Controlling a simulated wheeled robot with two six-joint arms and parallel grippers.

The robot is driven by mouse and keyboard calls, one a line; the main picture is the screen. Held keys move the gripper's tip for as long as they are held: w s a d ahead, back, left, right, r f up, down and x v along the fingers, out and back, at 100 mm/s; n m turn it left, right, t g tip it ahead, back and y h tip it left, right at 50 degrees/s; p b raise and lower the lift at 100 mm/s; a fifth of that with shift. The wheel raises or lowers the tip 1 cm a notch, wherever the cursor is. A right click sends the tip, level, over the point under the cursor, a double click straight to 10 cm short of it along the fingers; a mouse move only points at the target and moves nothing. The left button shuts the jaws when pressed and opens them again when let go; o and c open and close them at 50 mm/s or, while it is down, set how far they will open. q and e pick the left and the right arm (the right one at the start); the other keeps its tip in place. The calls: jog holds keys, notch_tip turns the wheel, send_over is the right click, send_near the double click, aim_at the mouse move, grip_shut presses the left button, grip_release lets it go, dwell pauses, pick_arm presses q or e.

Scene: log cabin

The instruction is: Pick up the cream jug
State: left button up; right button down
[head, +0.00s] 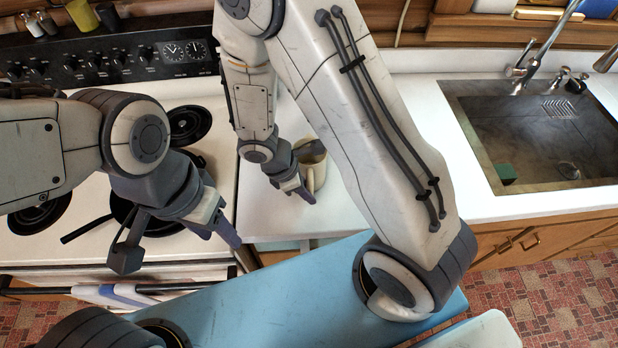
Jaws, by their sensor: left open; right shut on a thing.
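The cream jug (319,172) stands upright on the white counter between the stove and the sink, near the counter's front. My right gripper (303,190) reaches down at its left side and is shut on it. The gripper hides the jug's left part, and I cannot tell exactly where the fingers hold it. I cannot tell whether the jug's base touches the counter. My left gripper (180,247) is open and empty over the front of the stove, its fingers spread wide.
The stove (75,254) with black burners and a dark pan (130,208) is on the left. Towels (120,294) hang at its front. A metal sink (480,130) with a faucet (545,45) is on the right. White counter (400,90) lies clear before the sink.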

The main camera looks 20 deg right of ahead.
aim_at(308, 184)
jog(key=shift+r, duration=0.1)
jog(key=shift+r, duration=0.65)
notch_tip(308, 184, up, 3)
jog(key=shift+f, duration=0.2)
jog(key=s+a+r+b, duration=0.1)
jog(key=s+a+r, duration=0.3)
jog(key=s+r, duration=0.3)
jog(key=shift+s, duration=1.9)
jog(key=shift+f, duration=0.15)
